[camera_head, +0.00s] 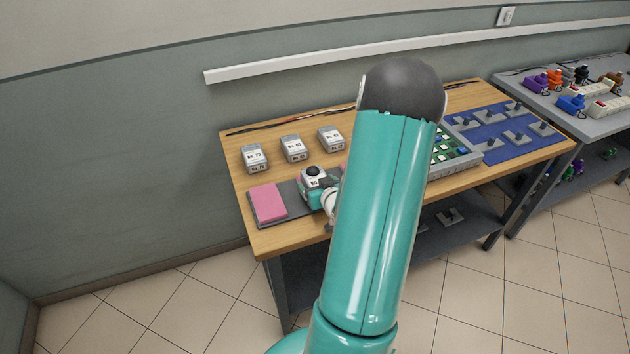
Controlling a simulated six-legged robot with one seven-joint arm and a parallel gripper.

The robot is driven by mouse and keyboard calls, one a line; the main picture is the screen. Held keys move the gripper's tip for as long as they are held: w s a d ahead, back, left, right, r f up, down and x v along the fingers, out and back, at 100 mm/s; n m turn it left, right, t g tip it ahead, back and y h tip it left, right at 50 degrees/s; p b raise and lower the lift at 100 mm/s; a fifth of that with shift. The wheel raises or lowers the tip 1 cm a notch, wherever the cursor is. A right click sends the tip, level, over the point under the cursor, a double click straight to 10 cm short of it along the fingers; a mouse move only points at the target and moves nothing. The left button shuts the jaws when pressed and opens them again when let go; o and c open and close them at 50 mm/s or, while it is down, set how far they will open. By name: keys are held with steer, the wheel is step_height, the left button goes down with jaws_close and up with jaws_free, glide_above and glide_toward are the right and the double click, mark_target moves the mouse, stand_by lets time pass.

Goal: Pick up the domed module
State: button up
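My teal arm fills the middle of the view and hides much of the wooden table (240,150). My gripper (313,190) shows only in part to the left of the arm, low over a dark mat (289,197) at the table's front left. Its fingers are too small and hidden to tell open from shut. I cannot make out a domed module for certain. A small dark rounded top shows at the gripper, but I cannot tell whether it is part of my wrist. A module may be hidden behind the arm.
A pink pad (268,202) lies on the mat's left. Three grey labelled boxes (294,149) stand behind. A grey tray (457,167) with green parts and a blue mat (495,120) with grey pieces lie right. A grey table (590,125) holds coloured parts. Floor at left is clear.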

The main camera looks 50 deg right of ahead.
steer(key=c, duration=1.1)
steer(key=shift+r, duration=0.15)
